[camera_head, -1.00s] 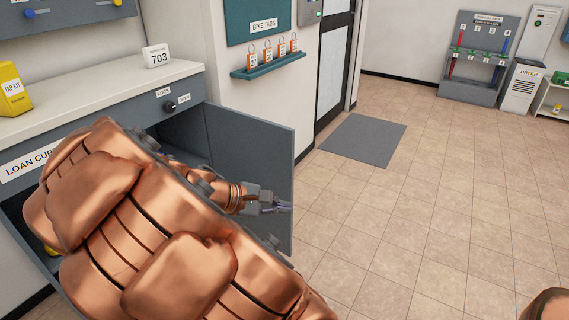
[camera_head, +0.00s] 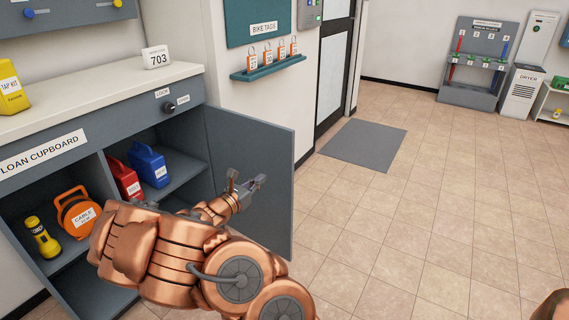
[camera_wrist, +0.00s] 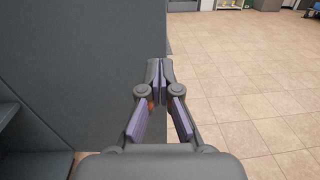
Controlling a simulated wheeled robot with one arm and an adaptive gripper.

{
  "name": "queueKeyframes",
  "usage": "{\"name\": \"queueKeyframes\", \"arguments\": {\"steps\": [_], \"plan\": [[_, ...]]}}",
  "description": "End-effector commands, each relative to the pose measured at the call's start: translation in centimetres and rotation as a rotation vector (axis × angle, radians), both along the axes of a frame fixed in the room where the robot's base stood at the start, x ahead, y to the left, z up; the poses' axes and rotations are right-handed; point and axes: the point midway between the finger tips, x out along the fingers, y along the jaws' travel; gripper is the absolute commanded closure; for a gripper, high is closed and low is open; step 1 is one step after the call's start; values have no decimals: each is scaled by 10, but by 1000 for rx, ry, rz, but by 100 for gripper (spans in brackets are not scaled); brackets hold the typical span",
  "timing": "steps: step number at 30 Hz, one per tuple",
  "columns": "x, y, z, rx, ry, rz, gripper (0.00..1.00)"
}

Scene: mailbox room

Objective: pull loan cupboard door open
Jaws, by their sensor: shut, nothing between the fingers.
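The loan cupboard (camera_head: 95,195) is grey, with its label on the front rail. Its door (camera_head: 268,170) stands wide open on the right, hinged at the cupboard's right side. My gripper (camera_head: 256,183) is in front of the door's inner face, shut and empty. In the wrist view my gripper (camera_wrist: 160,70) has its fingertips together beside the door's free edge, with the grey door panel (camera_wrist: 80,60) filling the left. I cannot tell whether the fingers touch the door. My arm hides the lower part of the cupboard.
Inside the cupboard are a yellow torch (camera_head: 42,237), an orange cable reel (camera_head: 76,212), a red case (camera_head: 124,178) and a blue case (camera_head: 149,166). A lock knob (camera_head: 170,107) is on the rail. Tiled floor (camera_head: 430,200) is free on the right.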

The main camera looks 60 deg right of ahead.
Motion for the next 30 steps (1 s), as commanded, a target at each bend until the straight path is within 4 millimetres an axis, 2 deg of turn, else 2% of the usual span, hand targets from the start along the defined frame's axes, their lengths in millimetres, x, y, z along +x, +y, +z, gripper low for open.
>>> {"name": "queueKeyframes", "arguments": {"steps": [5, 30], "plan": [[-2, -15, -1, 0, -2, -4, 100], [-5, -118, -1, 0, -4, -5, 100]]}}
